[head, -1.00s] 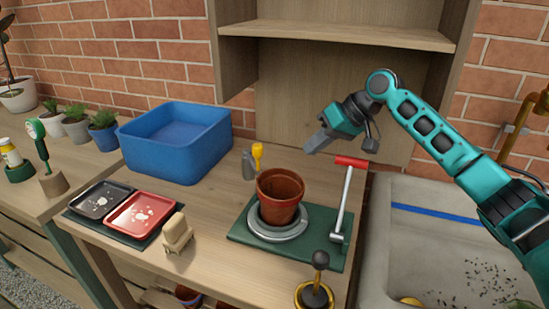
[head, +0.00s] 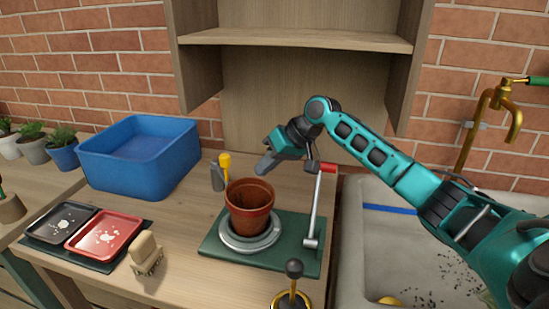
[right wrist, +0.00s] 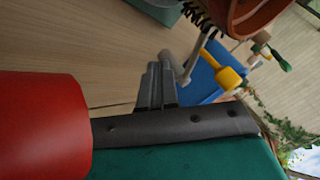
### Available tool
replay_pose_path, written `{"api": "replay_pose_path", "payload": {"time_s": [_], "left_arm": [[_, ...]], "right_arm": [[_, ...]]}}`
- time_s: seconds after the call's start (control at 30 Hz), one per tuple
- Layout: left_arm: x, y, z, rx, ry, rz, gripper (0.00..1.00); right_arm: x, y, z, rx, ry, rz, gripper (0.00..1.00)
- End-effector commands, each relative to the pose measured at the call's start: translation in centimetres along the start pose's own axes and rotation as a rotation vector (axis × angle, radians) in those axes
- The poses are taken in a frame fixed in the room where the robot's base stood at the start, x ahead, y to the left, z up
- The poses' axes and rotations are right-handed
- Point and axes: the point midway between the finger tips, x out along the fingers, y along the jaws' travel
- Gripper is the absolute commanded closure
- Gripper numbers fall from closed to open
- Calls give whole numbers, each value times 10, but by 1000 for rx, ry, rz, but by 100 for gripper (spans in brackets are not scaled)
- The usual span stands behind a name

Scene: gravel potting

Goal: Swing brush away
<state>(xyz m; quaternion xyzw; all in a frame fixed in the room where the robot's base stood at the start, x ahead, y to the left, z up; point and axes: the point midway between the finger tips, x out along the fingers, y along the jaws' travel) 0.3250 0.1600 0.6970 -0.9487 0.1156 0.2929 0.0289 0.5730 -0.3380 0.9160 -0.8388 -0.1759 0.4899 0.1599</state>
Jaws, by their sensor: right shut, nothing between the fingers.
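A lever with a silver rod (head: 315,214) and a red handle (head: 329,168) stands at the right of the green base (head: 275,256). The red handle (right wrist: 42,122) shows large and close in the right wrist view. My right gripper (head: 264,169) is shut and empty above and behind the terracotta pot (head: 249,216), left of the handle. Its grey fingers (right wrist: 159,84) show together in the wrist view. A dark bristly tuft (right wrist: 200,16) shows beside the pot's rim (right wrist: 262,18) there; I cannot tell what it belongs to. My left gripper is not in view.
The pot stands in a grey ring (head: 232,241) on the base. A yellow-topped tool (head: 225,162) and a blue bin (head: 140,170) stand behind left. A bristled block (head: 147,252) and a red tray (head: 104,240) lie left. A black-knobbed lever (head: 294,269) stands in front; the sink (head: 370,250) is right.

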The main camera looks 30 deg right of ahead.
Motion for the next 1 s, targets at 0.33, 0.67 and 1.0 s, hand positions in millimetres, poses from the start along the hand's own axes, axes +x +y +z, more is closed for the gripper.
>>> {"api": "replay_pose_path", "payload": {"time_s": [0.33,0.67,1.0], "left_arm": [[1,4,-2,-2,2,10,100],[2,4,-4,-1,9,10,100],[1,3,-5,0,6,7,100]], "right_arm": [[43,-26,-3,-3,2,-1,100],[48,-38,-4,0,1,1,100],[47,-40,-4,0,1,0,100]]}}
